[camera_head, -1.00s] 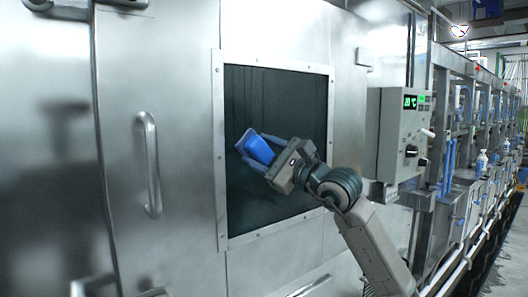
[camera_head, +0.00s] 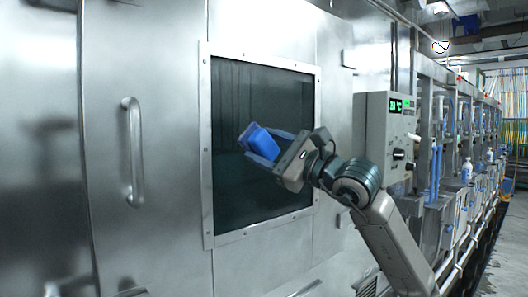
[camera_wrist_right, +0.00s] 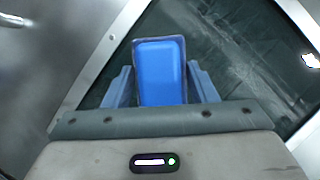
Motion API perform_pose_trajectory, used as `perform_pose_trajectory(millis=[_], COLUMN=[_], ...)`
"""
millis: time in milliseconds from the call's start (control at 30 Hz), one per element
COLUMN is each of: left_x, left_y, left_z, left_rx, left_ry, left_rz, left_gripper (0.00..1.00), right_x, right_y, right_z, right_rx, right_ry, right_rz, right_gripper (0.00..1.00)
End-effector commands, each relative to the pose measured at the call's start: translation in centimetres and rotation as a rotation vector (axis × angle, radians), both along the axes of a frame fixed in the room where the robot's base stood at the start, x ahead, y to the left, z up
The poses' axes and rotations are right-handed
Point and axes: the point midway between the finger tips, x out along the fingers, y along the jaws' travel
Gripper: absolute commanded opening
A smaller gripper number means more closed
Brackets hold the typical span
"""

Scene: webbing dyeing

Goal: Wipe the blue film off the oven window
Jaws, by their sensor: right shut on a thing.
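The oven window (camera_head: 235,195) is a dark, blue-green pane in a riveted metal frame, set in a steel wall. In the right wrist view the pane (camera_wrist_right: 235,60) shows pale streaks and smears on its right part. My right gripper (camera_head: 261,147) is in front of the middle of the window, shut on a bright blue block-like wiper (camera_head: 263,141). The wiper also shows between the fingers in the right wrist view (camera_wrist_right: 160,70). I cannot tell whether it touches the glass. I cannot make out my left gripper.
A door handle (camera_head: 132,150) stands out left of the window. A control box (camera_head: 385,135) with a green display and knobs juts out on the right. Beyond it, a row of machine bays (camera_head: 450,190) with bottles runs back beside an open floor.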

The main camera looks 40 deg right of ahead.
Motion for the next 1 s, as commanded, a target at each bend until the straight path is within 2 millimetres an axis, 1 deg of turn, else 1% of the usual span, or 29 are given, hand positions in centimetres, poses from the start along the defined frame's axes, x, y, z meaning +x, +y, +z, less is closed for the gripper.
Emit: perform_pose_trajectory(millis=[167, 267, 400, 500, 1000], left_x=[0.0, 0.0, 0.0, 0.0, 0.0], left_y=[0.0, 0.0, 0.0, 0.0, 0.0], left_z=[-0.3, -1.0, -2.2, -2.7, -2.6], left_rx=[0.000, 0.000, 0.000, 0.000, 0.000], left_ry=[0.000, 0.000, 0.000, 0.000, 0.000], left_rz=[0.000, 0.000, 0.000, 0.000, 0.000], left_gripper=[0.36, 0.36, 0.36, 0.36, 0.36], right_x=[-0.2, -0.8, -2.1, -2.8, -2.9], right_y=[0.0, -0.1, -0.2, -0.3, -0.2], right_z=[-0.1, -0.2, -0.3, -0.3, 0.0], right_rx=[0.000, -0.001, -0.003, -0.001, 0.000], right_ry=[-0.002, -0.002, -0.003, -0.002, 0.000], right_rz=[0.000, -0.001, -0.002, -0.002, 0.000], right_gripper=[0.34, 0.34, 0.34, 0.34, 0.34])
